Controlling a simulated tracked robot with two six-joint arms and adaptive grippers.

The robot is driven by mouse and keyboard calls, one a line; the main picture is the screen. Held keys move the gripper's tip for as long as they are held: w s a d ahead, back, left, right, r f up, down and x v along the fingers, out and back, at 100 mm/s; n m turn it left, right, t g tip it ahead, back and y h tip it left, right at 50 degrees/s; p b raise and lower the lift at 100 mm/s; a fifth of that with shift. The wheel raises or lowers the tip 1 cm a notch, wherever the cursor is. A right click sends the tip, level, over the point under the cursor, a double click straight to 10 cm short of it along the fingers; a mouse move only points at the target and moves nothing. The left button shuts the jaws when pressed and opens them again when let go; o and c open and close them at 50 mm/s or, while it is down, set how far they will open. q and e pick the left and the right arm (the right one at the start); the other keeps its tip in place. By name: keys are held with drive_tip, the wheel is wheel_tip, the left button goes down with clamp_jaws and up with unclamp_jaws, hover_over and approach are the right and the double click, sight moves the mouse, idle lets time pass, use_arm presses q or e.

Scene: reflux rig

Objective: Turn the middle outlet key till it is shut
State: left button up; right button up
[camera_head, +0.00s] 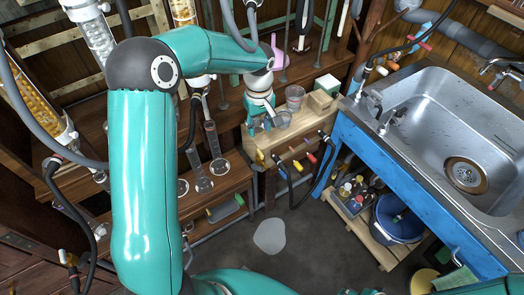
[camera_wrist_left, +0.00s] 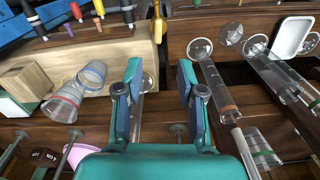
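My left arm (camera_head: 145,190) reaches over from the left. My left gripper (camera_head: 262,117) hangs above the wooden ledge, pointing down. In the left wrist view its two fingers (camera_wrist_left: 158,88) are apart, with nothing gripped. A yellow key-like piece (camera_wrist_left: 157,22) sits ahead of the fingertips, apart from them, at the wooden panel's edge. Glass condensers stand at the left (camera_head: 38,95) and upper left (camera_head: 97,38); my arm covers parts of the rig. I cannot tell which part is the middle outlet key or how it is turned.
Clear cups (camera_wrist_left: 91,75) and a white-and-wood box (camera_wrist_left: 28,88) stand close to the gripper. Coloured handles (camera_head: 311,157) stick out from the ledge's front. A steel sink (camera_head: 450,130) is at the right. Grey floor (camera_head: 310,245) is open.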

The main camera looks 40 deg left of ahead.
sight(260, 152)
use_arm(q)
wheel_tip(260, 152, down, 12)
drive_tip(key=shift+r, duration=0.1)
idle(0.4)
